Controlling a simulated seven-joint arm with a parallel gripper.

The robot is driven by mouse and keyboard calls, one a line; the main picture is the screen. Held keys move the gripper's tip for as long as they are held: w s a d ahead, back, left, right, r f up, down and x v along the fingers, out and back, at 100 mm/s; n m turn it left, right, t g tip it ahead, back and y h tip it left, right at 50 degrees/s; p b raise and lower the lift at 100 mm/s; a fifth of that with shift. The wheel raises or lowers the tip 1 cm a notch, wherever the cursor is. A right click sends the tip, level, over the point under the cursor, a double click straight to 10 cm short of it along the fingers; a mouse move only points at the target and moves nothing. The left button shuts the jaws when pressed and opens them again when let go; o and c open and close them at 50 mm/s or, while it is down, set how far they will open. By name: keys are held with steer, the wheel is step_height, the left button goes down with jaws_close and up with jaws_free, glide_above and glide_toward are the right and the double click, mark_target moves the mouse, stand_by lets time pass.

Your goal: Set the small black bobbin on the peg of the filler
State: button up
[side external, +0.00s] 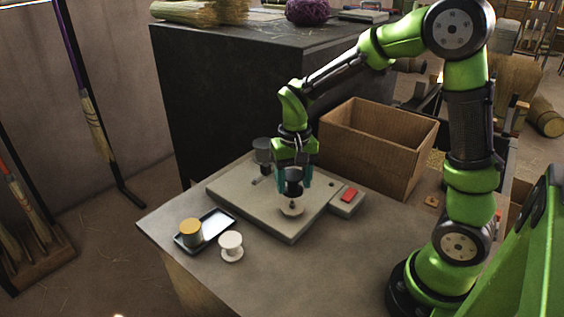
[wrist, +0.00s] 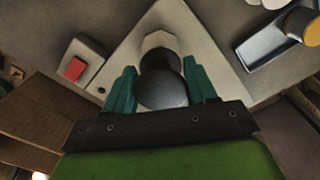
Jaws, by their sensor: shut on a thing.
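The small black bobbin (side external: 292,188) is between the teal fingers of my gripper (side external: 293,180), which is shut on it. It also shows in the wrist view (wrist: 162,90) between both fingertips (wrist: 162,86). The filler is a pale grey plate (side external: 240,195) on the table. A pale round seat (side external: 291,209) on its front part lies just below the bobbin; a pale faceted piece shows beyond the bobbin in the wrist view (wrist: 159,41). The peg itself is hidden, and I cannot tell whether the bobbin touches it.
A dark cylinder (side external: 262,150) stands at the plate's back left. A box with a red button (side external: 349,195) adjoins its right. A brown open box (side external: 365,160) is behind. A dark tray (side external: 221,219) with a gold-topped spool (side external: 190,231) and a white spool (side external: 231,245) are front left.

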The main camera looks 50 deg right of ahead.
mark_target(293, 202)
steer(key=shift+f, duration=2)
steer(key=shift+f, duration=0.55)
steer(key=o, duration=0.8)
steer(key=shift+c, duration=0.2)
steer(key=shift+r, duration=5.5)
